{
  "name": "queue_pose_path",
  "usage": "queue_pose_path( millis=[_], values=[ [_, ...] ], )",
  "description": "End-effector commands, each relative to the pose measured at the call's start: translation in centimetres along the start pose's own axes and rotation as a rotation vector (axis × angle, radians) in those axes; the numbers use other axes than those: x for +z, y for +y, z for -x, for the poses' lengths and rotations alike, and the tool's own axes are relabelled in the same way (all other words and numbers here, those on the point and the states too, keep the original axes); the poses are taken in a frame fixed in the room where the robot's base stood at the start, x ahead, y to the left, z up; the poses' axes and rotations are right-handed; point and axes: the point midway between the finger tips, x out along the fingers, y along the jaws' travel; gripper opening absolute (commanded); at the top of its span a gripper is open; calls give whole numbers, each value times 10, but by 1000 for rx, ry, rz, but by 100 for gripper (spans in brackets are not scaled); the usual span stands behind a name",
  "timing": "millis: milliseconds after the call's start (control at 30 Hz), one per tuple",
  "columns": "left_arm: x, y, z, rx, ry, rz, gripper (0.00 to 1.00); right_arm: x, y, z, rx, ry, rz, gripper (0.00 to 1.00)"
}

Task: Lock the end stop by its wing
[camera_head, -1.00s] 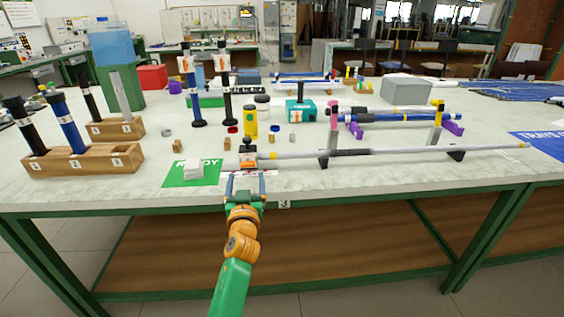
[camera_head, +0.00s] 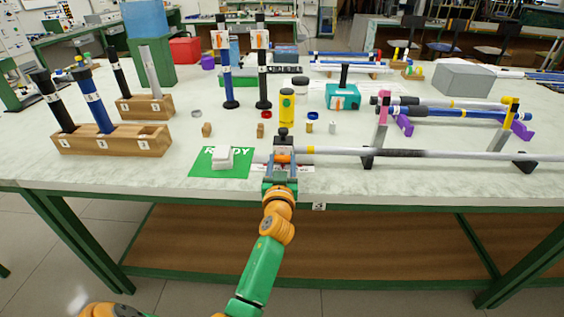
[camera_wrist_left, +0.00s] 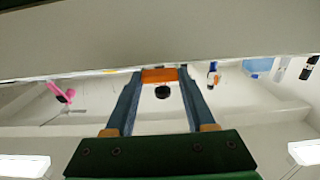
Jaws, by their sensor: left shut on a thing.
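The end stop (camera_head: 284,142) is a small dark and grey block with a black knob on top, at the left end of a long grey rod (camera_head: 420,154). Its orange wing (camera_head: 284,158) faces the table's front edge. My left gripper (camera_head: 283,163) is shut on the wing, with one finger on each side. In the left wrist view the orange wing (camera_wrist_left: 160,75) sits between the blue-grey fingertips, with a round black knob (camera_wrist_left: 162,92) near it. My right gripper is not in view.
A green READY mat (camera_head: 204,170) with a white block (camera_head: 222,158) lies left of the end stop. Black rod supports (camera_head: 368,160) stand to the right. A yellow bottle (camera_head: 287,105) and small blocks stand behind. A wooden rack (camera_head: 112,140) is at left.

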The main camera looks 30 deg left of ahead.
Motion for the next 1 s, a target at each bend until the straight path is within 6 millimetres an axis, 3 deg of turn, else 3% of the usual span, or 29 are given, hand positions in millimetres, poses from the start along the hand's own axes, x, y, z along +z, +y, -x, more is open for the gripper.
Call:
queue_pose_path(
  millis=[467, 1000],
  values=[
    [1, 0, 0, -1, -2, -132, 0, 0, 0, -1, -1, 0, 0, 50],
    [1, 0, 0, -2, -3, -631, 0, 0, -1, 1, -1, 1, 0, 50]
  ],
)
